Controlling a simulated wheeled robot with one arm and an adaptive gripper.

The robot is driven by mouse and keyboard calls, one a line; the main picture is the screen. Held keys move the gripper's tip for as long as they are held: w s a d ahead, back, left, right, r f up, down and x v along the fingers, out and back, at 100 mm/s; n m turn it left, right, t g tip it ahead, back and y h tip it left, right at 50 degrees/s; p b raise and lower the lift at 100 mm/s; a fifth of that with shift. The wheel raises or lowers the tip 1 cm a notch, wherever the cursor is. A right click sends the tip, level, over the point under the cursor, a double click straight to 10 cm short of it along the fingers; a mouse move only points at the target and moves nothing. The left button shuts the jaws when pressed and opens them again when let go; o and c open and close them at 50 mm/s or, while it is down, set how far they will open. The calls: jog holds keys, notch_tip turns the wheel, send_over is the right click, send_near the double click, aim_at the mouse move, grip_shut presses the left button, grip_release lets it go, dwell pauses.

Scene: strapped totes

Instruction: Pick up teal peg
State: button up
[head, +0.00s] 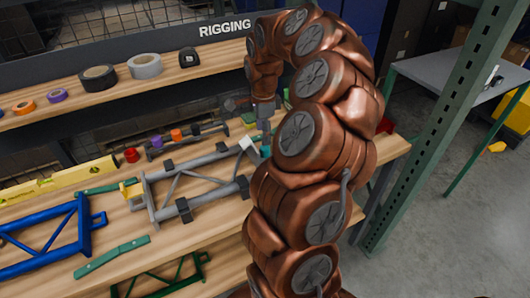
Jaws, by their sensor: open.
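A small teal piece (265,152), which looks like the teal peg, shows at the right end of the grey frame on the wooden bench. It is partly hidden by my arm, so its full shape cannot be told. My gripper (264,128) hangs down from the arm just above and behind this piece. It is open. Its fingertips are small and partly covered, and I cannot tell whether they touch the teal piece.
A grey tubular frame (192,168) with dark clamps lies on the bench beside a blue frame (78,240). Green strips (112,257) lie nearby. Tape rolls (146,66) stand on the upper shelf. A green post (440,130) rises at right.

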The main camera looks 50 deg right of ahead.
aim_at(264, 147)
jog(key=shift+d+f+p, duration=0.2)
jog(key=shift+f+p, duration=1.1)
jog(key=shift+f, duration=2.25)
grip_shut()
jog(key=shift+r, duration=0.15)
notch_tip(264, 147, up, 9)
jog(key=b, duration=0.2)
jog(key=shift+b, duration=0.3)
jog(key=shift+r, duration=2.9)
